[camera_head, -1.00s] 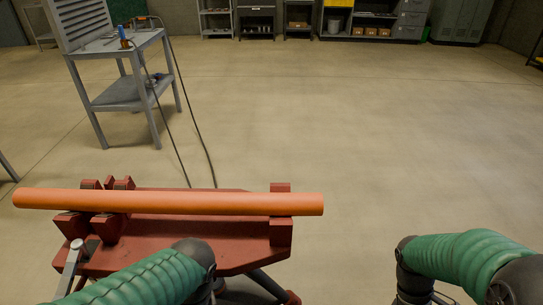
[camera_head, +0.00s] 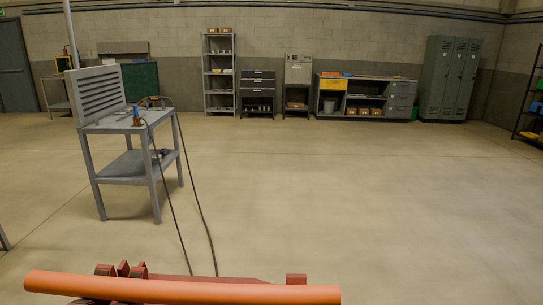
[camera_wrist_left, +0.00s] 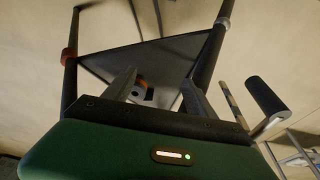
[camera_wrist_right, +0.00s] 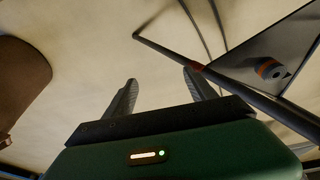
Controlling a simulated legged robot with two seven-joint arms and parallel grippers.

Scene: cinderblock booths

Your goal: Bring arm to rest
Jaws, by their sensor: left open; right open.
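Neither arm shows in the head view now. In the left wrist view my left gripper (camera_wrist_left: 156,85) has its two fingers apart with nothing held between them. In the right wrist view my right gripper (camera_wrist_right: 160,80) also has its fingers apart and is empty, with bare floor behind them. An orange pipe (camera_head: 180,288) lies across the red pipe stand (camera_head: 260,281) at the bottom of the head view; the lower part of the stand is cut off.
A grey triangular tray between dark legs shows in the left wrist view (camera_wrist_left: 150,58) and right wrist view (camera_wrist_right: 270,55). A dark-handled lever (camera_wrist_left: 265,97) is right of my left gripper. A grey table (camera_head: 125,162) with cables stands left. The floor (camera_head: 350,190) is clear.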

